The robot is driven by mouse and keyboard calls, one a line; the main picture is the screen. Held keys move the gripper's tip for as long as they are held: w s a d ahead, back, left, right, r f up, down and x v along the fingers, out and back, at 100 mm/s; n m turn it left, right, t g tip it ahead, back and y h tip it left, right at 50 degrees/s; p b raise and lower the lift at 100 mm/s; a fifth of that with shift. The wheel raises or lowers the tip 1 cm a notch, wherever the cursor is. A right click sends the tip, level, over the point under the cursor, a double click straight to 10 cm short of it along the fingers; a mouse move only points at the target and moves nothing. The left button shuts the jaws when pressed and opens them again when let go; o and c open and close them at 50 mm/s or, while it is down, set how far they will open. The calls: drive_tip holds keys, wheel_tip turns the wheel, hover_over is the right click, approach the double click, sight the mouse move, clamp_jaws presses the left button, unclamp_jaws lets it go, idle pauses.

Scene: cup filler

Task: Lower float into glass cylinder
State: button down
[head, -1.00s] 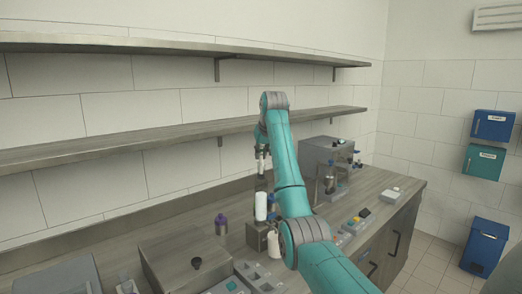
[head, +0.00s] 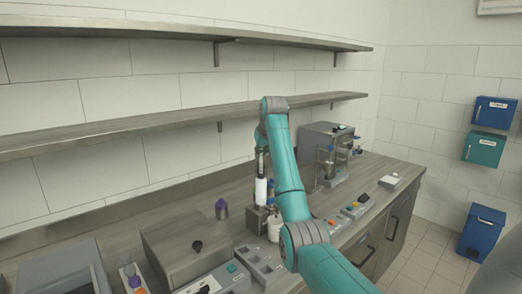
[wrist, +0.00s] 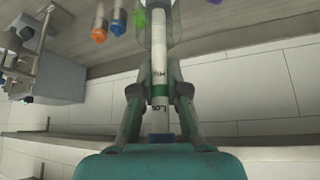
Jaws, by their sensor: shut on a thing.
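My gripper (wrist: 158,92) is shut on the float (wrist: 159,60), a slim white rod with black lettering, a green band and a blue end near the palm. In the wrist view, the float's far end lies within the outline of the clear glass cylinder (wrist: 175,28); how deep it sits is hard to tell. In the head view, my gripper (head: 262,162) points down just above a pale upright cylinder (head: 261,191). The float's details are too small to tell there.
A small white bottle (head: 274,229) stands close in front. A purple-capped bottle (head: 221,209) stands left, beyond a grey box (head: 186,246). A grey machine (head: 318,148) stands right. A shelf (head: 180,122) runs along the wall behind my arm.

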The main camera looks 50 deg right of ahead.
sight(262, 163)
drive_tip(key=shift+f, duration=1.3)
drive_tip(key=shift+s+a+f, duration=0.1)
drive_tip(key=shift+f, duration=0.55)
drive_tip(key=shift+s+a+f, duration=0.1)
drive_tip(key=shift+f, duration=0.5)
drive_tip(key=c, duration=1.1)
unclamp_jaws()
drive_tip(key=shift+c, duration=0.2)
drive_tip(key=shift+w+d+f, duration=0.1)
drive_tip(key=shift+d, duration=0.05)
drive_tip(key=shift+r, duration=0.5)
drive_tip(key=v, duration=1.2)
drive_tip(key=shift+w+r, duration=0.1)
drive_tip(key=shift+r, duration=0.25)
